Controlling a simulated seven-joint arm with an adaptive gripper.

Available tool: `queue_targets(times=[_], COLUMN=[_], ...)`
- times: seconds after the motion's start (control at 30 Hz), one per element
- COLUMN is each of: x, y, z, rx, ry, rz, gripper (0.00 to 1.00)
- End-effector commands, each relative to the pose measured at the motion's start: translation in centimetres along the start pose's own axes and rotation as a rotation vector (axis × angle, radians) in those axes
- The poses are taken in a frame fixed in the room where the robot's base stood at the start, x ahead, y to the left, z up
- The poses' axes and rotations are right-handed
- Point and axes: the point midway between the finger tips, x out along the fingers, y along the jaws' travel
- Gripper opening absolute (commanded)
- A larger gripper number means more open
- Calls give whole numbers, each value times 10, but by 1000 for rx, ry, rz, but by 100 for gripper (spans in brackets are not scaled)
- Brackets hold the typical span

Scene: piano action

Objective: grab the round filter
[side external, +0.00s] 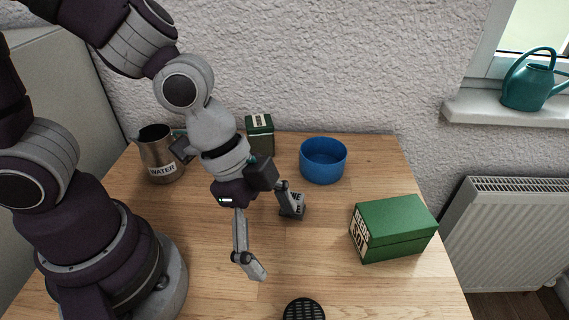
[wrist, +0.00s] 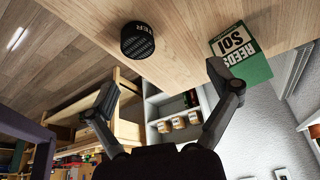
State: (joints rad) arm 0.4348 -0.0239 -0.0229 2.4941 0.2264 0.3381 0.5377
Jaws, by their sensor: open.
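The round filter (side external: 304,310) is a black disc with a grid top, cut off by the bottom edge of the side view. In the wrist view the black round filter (wrist: 138,40) stands on the wooden table near its edge, with white letters on its side, only partly readable. My gripper (side external: 272,238) is open above the table, up and left of the filter in the side view. In the wrist view its fingers are spread wide (wrist: 161,84), with nothing between them, and the filter lies beyond them, apart from both.
A green seed box (side external: 392,230) stands on the right of the table (side external: 200,290). A blue bowl (side external: 323,162), a metal water jug (side external: 160,155) and a dark green tin (side external: 260,135) stand toward the back. The table between the filter and the seed box is clear.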

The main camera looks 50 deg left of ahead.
Motion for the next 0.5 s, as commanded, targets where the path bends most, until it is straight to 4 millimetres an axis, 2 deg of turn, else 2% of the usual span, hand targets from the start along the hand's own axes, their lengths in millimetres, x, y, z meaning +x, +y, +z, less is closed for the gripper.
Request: queue_targets(times=[0.03, 0.13, 0.4, 0.5], x=[11, 23, 62, 71], y=[12, 24, 28, 29], z=[-1, -4, -4, -4], rx=[67, 140, 147, 145], ry=[-3, 5, 4, 7], rz=[43, 82, 87, 83], gripper=[88, 88, 88, 88])
